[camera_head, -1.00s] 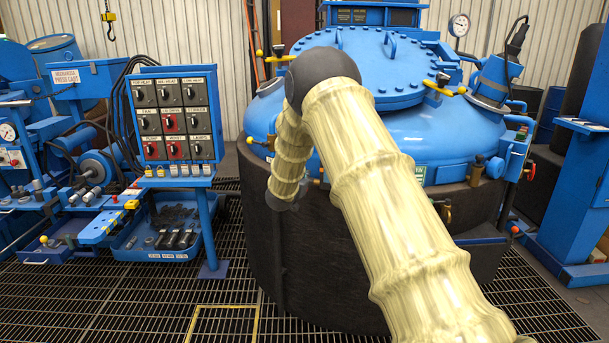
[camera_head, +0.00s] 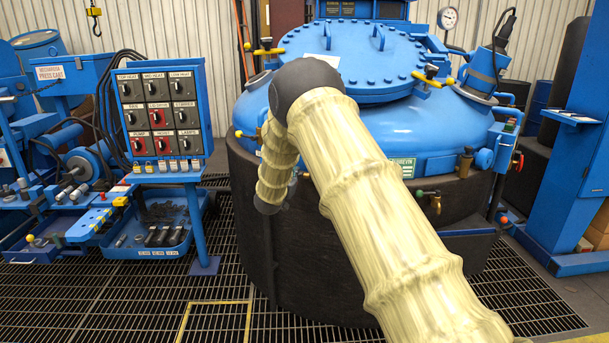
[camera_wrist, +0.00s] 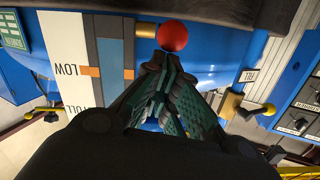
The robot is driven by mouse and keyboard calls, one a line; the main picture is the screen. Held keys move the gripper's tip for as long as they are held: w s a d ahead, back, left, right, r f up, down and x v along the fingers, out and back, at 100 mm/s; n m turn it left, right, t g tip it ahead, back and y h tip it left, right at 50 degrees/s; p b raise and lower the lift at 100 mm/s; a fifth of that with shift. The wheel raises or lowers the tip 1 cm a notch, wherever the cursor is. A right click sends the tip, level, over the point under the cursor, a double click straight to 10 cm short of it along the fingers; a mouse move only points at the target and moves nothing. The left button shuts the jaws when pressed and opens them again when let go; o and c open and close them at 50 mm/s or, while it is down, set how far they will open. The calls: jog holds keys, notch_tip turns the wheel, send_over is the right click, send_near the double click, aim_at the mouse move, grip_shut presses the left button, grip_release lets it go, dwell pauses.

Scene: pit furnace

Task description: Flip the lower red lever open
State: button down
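In the wrist view a round red knob (camera_wrist: 172,36) is just beyond my fingertips, beside a short orange-gold piece (camera_wrist: 146,30). It looks like the end of a lever, but its shaft is mostly hidden. My gripper (camera_wrist: 158,66) points at it with its dark fingers drawn together at the tips. The knob is not between the fingers; I cannot tell whether they touch it. In the head view my arm hides the gripper.
In the wrist view a white scale marked LOW (camera_wrist: 68,65) lies left of my fingers, and a brass fitting (camera_wrist: 230,104) right. In the head view a switch panel (camera_head: 160,115) stands left of the furnace. The grated floor (camera_head: 110,300) in front is clear.

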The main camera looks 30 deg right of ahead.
jog(key=shift+s+a+f, duration=0.1)
jog(key=shift+a+f, duration=0.25)
jog(key=shift+f, duration=0.1)
jog(key=s+a+r+p, duration=0.2)
jog(key=s+a+r, duration=0.3)
jog(key=s+a, duration=0.2)
jog(key=shift+s, duration=0.35)
